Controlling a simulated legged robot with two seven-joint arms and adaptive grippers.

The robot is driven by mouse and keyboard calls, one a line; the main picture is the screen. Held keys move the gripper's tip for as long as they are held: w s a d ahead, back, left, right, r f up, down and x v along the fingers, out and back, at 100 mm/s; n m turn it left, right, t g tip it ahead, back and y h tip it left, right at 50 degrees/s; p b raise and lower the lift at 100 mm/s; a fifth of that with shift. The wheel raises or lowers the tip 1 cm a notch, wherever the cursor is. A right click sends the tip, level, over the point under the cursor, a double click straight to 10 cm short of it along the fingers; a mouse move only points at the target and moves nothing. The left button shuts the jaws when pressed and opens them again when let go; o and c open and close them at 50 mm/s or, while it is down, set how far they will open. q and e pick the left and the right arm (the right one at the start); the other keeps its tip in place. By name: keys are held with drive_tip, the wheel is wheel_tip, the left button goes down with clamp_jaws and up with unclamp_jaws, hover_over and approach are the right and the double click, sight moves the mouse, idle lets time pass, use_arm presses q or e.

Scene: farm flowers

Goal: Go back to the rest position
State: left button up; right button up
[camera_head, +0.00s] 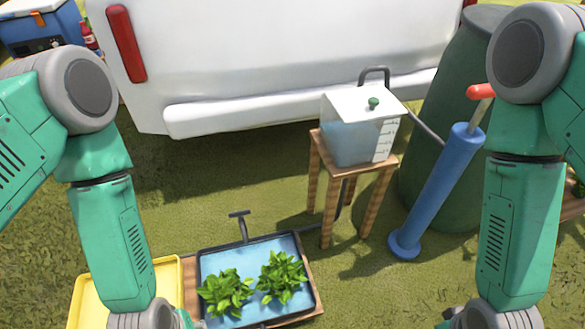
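My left arm (115,235) comes in from the left and hangs down to the bottom edge, in front of the yellow tray. My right arm (520,230) hangs down at the right, in front of the green barrel's right side. Both arms are bent at the elbow, with the forearms pointing down. The wrists are cut off by the bottom edge, so neither gripper's fingers show. I cannot see whether either hand holds anything.
A blue tray (222,262) with two leafy plants (282,277) lies between my arms, beside a yellow tray (167,275). Behind stand a water tank (350,145) on a wooden stool (325,190), a blue pump (437,190), a green barrel (425,160) and a white vehicle (270,50).

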use_arm(q)
drive_tip(key=s+a+r+m+p, duration=0.2)
drive_tip(key=s+a+r+m, duration=0.1)
drive_tip(key=a+r+m, duration=0.4)
wheel_tip(320, 180, up, 11)
drive_tip(key=p, duration=1)
drive_tip(key=shift+d+f+g+y, duration=0.15)
drive_tip(key=shift+d+g+y, duration=0.15)
drive_tip(key=shift+d, duration=0.05)
